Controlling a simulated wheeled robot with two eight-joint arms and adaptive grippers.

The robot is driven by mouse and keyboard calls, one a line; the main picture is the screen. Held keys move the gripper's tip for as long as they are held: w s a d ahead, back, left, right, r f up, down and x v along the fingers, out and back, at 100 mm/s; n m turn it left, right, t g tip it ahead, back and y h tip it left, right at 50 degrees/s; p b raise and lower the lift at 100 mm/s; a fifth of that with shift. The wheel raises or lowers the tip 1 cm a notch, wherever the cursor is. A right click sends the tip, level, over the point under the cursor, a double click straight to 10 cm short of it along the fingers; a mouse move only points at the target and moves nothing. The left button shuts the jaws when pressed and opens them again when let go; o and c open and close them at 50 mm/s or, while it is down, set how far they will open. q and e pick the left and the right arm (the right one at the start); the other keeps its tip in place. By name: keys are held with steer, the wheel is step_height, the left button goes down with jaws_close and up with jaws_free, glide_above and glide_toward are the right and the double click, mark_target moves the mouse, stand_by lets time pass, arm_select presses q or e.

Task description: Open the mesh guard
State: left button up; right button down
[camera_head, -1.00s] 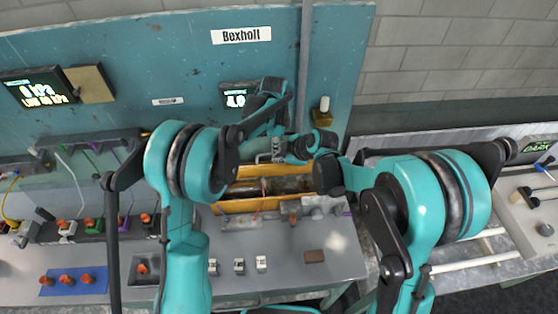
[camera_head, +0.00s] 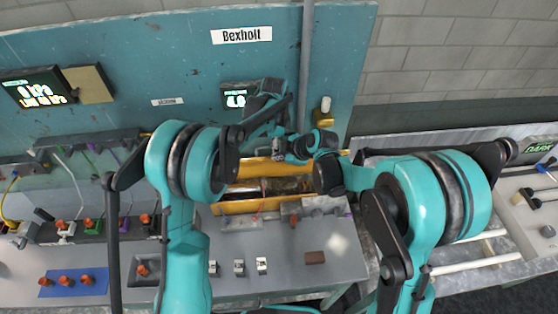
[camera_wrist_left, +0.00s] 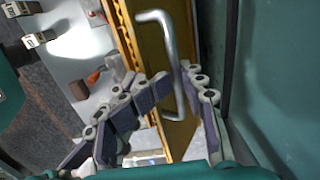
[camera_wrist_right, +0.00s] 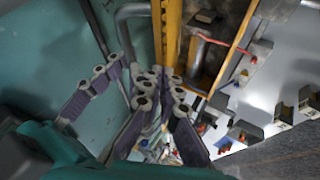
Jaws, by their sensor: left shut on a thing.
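The mesh guard (camera_head: 335,157) is an orange-yellow frame over a bay at the bench's back middle. In the left wrist view, its yellow edge and panel (camera_wrist_left: 150,62) run beside a grey bent-rod handle (camera_wrist_left: 153,16). My left gripper (camera_wrist_left: 172,95) has its fingers on both sides of this handle and is shut on it. My right gripper (camera_head: 283,152) is by the guard's upper bar; in the right wrist view its fingers (camera_wrist_right: 118,88) are apart and empty, with a grey rod (camera_wrist_right: 130,11) just beyond them. The arms hide part of the guard.
A teal back panel (camera_head: 200,60) with a "Bexholt" label (camera_head: 241,35) stands behind. Small switches (camera_head: 239,267), a brown block (camera_head: 315,258) and a blue mat (camera_head: 73,284) with orange-topped parts lie in front. A vertical grey pipe (camera_head: 305,60) runs up the panel.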

arm_select(q)
steer(key=s+a+r+n+t, duration=0.1)
steer(key=s+a+r+n, duration=0.1)
steer(key=s+r, duration=0.35)
steer(key=s+a+r+n+t, duration=0.1)
steer(key=s+a+r+n, duration=0.15)
steer(key=r, duration=0.55)
steer(key=s+a+f+n+t, duration=0.1)
steer(key=s+a+n+t, duration=0.1)
steer(key=s+n, duration=0.3)
steer(key=s+a+f+n+t, duration=0.1)
steer(key=s+a+n+t, duration=0.2)
steer(key=s, duration=1.1)
steer(key=a+n, duration=0.1)
steer(key=n, duration=0.2)
steer(key=shift+a+p, duration=0.2)
steer(key=shift+p, duration=0.1)
arm_select(e)
steer(key=w+a+r+g+h, duration=0.1)
steer(key=w+r+g, duration=0.1)
steer(key=w, duration=0.6)
steer(key=shift+w+a+r+m+g, duration=0.15)
steer(key=shift+w+a+m+g, duration=0.2)
steer(key=shift+g, duration=0.45)
